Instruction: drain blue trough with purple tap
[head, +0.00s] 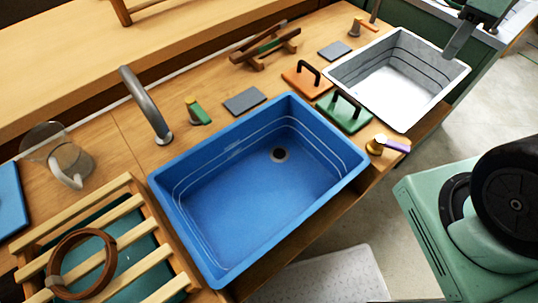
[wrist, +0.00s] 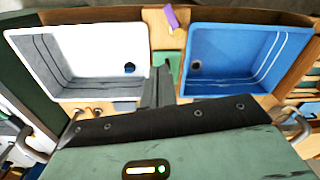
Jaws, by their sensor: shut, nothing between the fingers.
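The blue trough (head: 225,215) is set in the wooden counter in the middle of the head view, with a dark round drain (head: 280,154) in its floor. I cannot tell whether it holds water. The purple tap (head: 391,146), a brass knob with a purple lever, sits on the front edge right of the trough. In the wrist view the purple lever (wrist: 171,18) is beyond my fingertips, between the blue trough (wrist: 230,87) and the white one. My gripper (head: 455,48) is shut and empty above the white trough's far right edge; its fingers (wrist: 158,85) point toward the gap between the troughs.
A white trough (head: 410,118) lies to the right. A green-levered tap (head: 198,112) and a grey spout (head: 146,105) stand behind the blue trough. Green (head: 343,113) and orange (head: 302,82) handled plates lie between the troughs. A wooden rack (head: 90,225) is at left, a green machine (head: 440,220) at right.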

